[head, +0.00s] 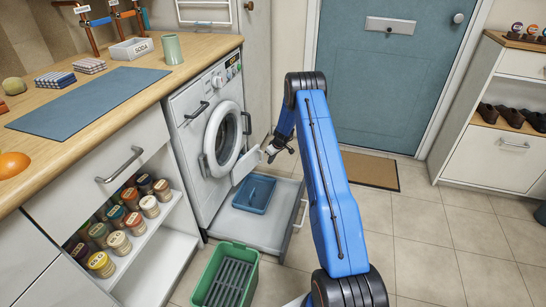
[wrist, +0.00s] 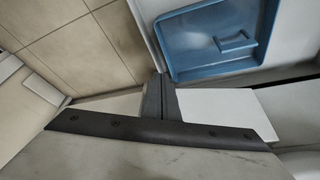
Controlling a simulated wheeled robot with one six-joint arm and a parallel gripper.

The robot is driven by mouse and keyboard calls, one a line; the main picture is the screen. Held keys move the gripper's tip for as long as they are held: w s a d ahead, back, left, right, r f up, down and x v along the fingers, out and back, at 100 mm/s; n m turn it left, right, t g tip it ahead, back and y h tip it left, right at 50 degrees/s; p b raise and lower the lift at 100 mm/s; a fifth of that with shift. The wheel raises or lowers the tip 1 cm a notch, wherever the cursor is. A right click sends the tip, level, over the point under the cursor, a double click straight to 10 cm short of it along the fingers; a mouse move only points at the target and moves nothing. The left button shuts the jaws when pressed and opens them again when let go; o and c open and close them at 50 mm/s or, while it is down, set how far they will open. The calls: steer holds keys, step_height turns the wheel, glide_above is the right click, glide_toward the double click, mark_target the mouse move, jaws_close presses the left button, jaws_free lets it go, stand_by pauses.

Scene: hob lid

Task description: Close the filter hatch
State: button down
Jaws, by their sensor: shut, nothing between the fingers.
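The washing machine (head: 193,126) stands under the counter. A white flap that looks like the filter hatch (head: 245,162) stands open, sticking out from the lower right of its front. My gripper (head: 270,153) is at the flap's outer end, with its fingers shut and empty. In the wrist view the shut dark fingers (wrist: 160,96) lie next to a white panel (wrist: 225,108), which looks like the same flap. I cannot tell whether they touch. The opening behind the flap is hidden.
Below the flap, a pulled-out drawer (head: 240,222) holds a blue tray (head: 255,193), also in the wrist view (wrist: 190,50). A green crate (head: 246,262) stands on the floor in front. The round washer door (head: 222,137) is above. Floor toward the doormat (head: 368,171) is clear.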

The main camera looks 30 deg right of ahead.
mark_target(258, 149)
steer(key=shift+w+a+r, duration=0.1)
steer(key=shift+w+a, duration=0.2)
steer(key=shift+w, duration=0.65)
steer(key=shift+w+a, duration=0.3)
steer(key=shift+w, duration=0.6)
steer(key=w+n, duration=0.1)
steer(key=w, duration=0.1)
steer(key=w+a+n, duration=0.1)
steer(key=w, duration=0.1)
steer(key=w+a+n+y, duration=0.1)
steer(key=w, duration=0.1)
steer(key=shift+a+g, duration=0.1)
steer(key=shift+g, duration=0.2)
steer(key=shift+w+a+n, duration=0.15)
steer(key=shift+w+n, duration=0.1)
steer(key=shift+n, duration=0.05)
steer(key=shift+a+r, duration=0.1)
steer(key=shift+r, duration=0.1)
steer(key=v, duration=1.7)
steer(key=shift+s+d, duration=0.25)
steer(key=shift+d, duration=0.05)
